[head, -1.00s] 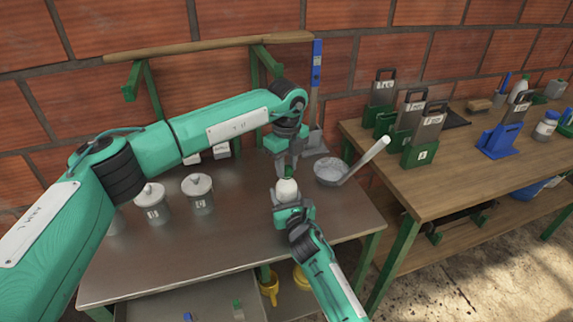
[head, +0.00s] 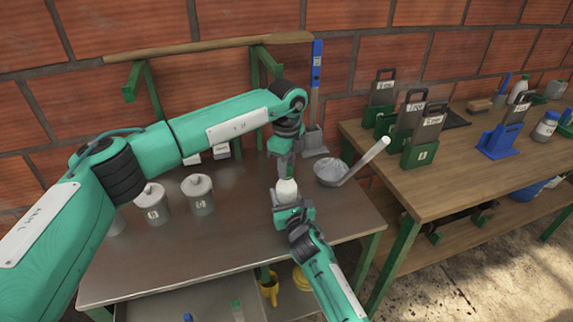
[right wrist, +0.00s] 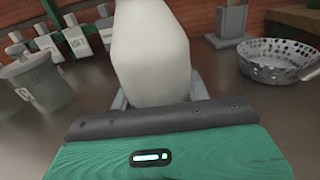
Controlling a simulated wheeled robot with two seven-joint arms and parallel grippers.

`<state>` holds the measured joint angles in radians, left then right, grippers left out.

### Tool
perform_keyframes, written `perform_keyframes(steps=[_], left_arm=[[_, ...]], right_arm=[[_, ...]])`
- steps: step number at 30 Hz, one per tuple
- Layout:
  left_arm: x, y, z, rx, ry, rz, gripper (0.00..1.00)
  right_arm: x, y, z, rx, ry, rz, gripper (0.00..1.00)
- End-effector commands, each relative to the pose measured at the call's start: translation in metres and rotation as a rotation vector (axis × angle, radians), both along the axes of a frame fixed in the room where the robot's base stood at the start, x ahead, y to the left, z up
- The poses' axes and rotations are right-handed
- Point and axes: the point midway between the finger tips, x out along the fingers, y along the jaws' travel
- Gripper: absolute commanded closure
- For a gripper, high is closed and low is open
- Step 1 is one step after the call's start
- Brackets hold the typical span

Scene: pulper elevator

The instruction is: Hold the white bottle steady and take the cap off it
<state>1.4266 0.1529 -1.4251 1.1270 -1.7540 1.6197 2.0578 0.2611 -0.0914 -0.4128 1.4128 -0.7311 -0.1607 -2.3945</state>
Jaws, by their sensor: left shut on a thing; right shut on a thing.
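The white bottle (head: 287,188) stands upright over the metal table, near its right side. My right gripper (head: 291,206) is shut around its lower body from the front. In the right wrist view the bottle's pale body (right wrist: 150,50) sits between the fingers (right wrist: 158,92), and its top is out of the picture. My left gripper (head: 286,170) comes down from above, fingers shut at the bottle's top. The cap is hidden between these fingers, so I cannot see whether it is loose.
A perforated metal skimmer (head: 330,172) with a long handle lies just right of the bottle. Lidded grey canisters (head: 198,195) stand to the left. A wooden bench (head: 440,180) with green and blue holders is on the right. The table's front middle is clear.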

Motion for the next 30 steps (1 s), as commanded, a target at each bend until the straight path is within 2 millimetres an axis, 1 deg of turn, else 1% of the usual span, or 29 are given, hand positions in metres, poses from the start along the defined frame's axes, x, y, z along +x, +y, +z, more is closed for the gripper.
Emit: perform_keyframes(steps=[18, 30], left_arm=[[0.000, 0.000, 0.021, 0.000, -0.001, 0.000, 0.99], [0.000, 0.000, 0.024, 0.000, -0.001, 0.000, 0.99]], right_arm=[[0.000, 0.000, 0.000, 0.000, 0.001, 0.000, 1.00], [0.000, 0.000, 0.000, 0.000, 0.001, 0.000, 1.00]])
